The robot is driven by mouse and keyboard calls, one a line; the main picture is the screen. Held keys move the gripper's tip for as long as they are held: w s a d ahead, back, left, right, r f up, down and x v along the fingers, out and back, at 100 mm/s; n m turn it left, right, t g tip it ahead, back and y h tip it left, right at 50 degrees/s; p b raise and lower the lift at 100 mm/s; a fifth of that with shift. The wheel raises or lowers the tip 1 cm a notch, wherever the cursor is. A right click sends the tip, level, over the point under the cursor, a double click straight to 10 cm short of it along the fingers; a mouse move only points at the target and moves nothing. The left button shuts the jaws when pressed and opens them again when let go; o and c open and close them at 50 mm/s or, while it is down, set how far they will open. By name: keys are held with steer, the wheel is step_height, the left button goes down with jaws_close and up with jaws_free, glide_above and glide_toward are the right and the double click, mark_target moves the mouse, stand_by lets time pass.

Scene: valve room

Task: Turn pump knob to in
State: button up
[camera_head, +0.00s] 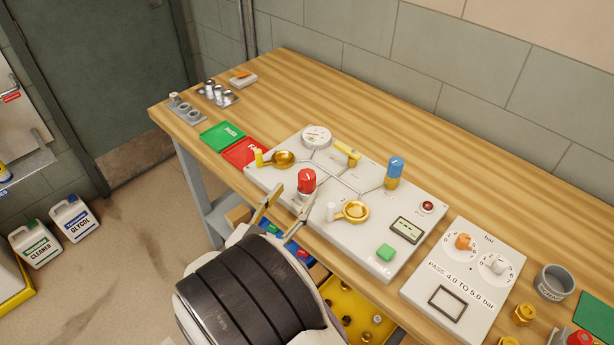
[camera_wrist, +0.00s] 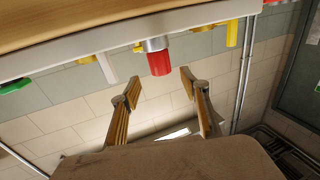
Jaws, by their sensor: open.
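A red knob (camera_head: 306,180) with a pale line on its top stands on a metal collar on the white panel (camera_head: 400,265). No label naming the pump knob can be read. My gripper (camera_head: 295,197) is open and empty in front of the red knob, at the panel's front edge. In the wrist view the red knob (camera_wrist: 159,62) sits just beyond and between the fingertips (camera_wrist: 161,80), with no clear contact. A blue knob (camera_head: 396,167) on a brass body stands farther back to the right.
Two brass funnel-like parts (camera_head: 284,158) (camera_head: 355,211), a yellow lever (camera_head: 348,153), a gauge (camera_head: 316,137) and a green button (camera_head: 386,252) crowd the panel. A second panel (camera_head: 473,318) with orange and white knobs lies right.

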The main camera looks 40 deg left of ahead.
mark_target(303, 183)
steer(key=shift+w, duration=0.1)
steer(key=shift+x, duration=3.85)
steer(key=shift+a, duration=0.1)
steer(key=c, duration=1.1)
